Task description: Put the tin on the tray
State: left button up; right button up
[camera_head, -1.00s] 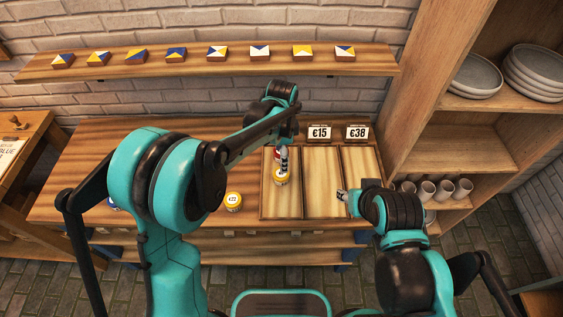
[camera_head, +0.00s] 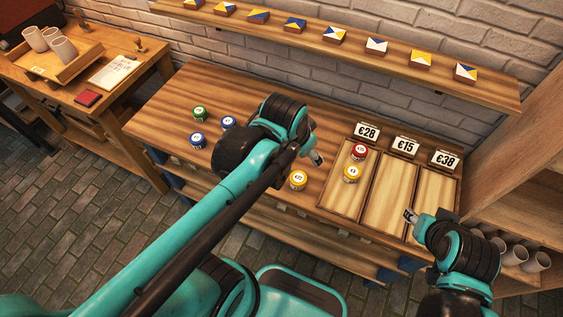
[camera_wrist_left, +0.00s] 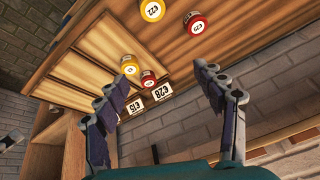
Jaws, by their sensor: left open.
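A yellow tin (camera_head: 350,174) and a red tin (camera_head: 359,152) stand in the left compartment of the wooden three-part tray (camera_head: 390,200). Another yellow tin (camera_head: 298,180) stands on the table left of the tray; it shows at the top of the left wrist view (camera_wrist_left: 152,11). Beside it there, a second red tin (camera_wrist_left: 195,24) stands on the table; my left arm hides it in the head view. My left gripper (camera_head: 316,158) is open and empty, above the table left of the tray; its spread fingers show in the wrist view (camera_wrist_left: 165,70). My right gripper (camera_head: 409,214) is near the tray's front right; its jaws are unclear.
A green tin (camera_head: 199,114) and two blue tins (camera_head: 228,123) (camera_head: 198,141) stand at the table's left. Price cards (camera_head: 405,145) stand behind the tray. A wall shelf (camera_head: 340,55) holds several painted tiles. The tray's middle and right compartments are empty.

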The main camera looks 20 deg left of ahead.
pick_arm(q)
jog(key=s+a+f+n+t, duration=0.1)
jog(key=s+a+n+t, duration=0.1)
jog(key=s+a+n, duration=0.1)
jog(key=s+n, duration=0.1)
jog(key=s, duration=0.1)
jog(key=shift+s+a+f+n, duration=0.3)
jog(key=shift+s, duration=0.1)
jog(key=shift+f, duration=0.3)
